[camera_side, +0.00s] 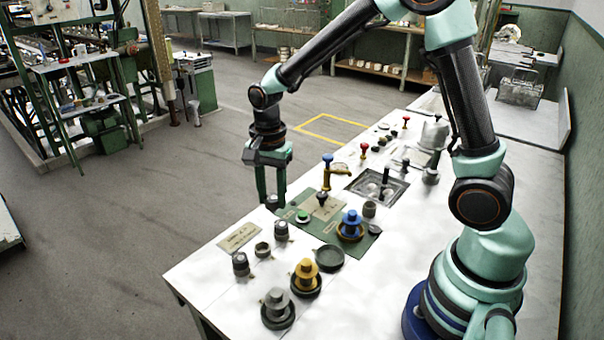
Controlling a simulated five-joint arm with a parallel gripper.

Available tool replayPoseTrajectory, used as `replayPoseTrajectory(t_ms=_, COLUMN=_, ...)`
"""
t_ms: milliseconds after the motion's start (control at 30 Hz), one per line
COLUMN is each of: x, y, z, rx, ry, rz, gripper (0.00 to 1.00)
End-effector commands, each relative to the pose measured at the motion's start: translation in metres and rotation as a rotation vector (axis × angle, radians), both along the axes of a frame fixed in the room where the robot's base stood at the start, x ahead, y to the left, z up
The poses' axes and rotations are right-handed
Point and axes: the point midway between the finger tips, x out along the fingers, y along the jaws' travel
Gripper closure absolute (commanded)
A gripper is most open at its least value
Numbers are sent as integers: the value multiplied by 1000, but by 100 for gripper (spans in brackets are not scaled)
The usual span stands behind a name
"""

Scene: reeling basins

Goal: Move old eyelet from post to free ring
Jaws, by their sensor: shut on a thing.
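My gripper (271,203) hangs fingers down over the far left edge of the white table, left of the green mat. Its fingers are shut on a small dark thing (271,202), too small in this view to identify surely as the old eyelet. An empty dark round ring or dish (330,258) lies on the table at the mat's front edge. A brass post with a blue knob (327,172) stands behind the mat, right of my gripper. I cannot tell which upright is the task's post.
A blue spool (351,221) stands on the green mat (318,232). A yellow spool (305,271) and a grey spool (276,299) sit in dark dishes in front. Small grey fittings (240,263) stand nearby. A sunken tray (378,187) lies behind. The table's left front corner is clear.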

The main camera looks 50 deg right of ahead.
Motion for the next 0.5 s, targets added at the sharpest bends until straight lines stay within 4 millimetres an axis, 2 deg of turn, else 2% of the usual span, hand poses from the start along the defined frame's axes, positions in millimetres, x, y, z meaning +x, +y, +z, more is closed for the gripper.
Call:
replayPoseTrajectory(t_ms=33, x=0, y=14, z=-7, rx=-1, ry=2, rz=26, gripper=100)
replayPoseTrajectory(t_ms=100, x=1, y=26, z=-13, rx=0, ry=1, rz=45, gripper=100)
replayPoseTrajectory(t_ms=200, x=1, y=37, z=-18, rx=0, ry=0, rz=62, gripper=100)
replayPoseTrajectory(t_ms=500, x=0, y=42, z=-34, rx=0, ry=1, rz=69, gripper=100)
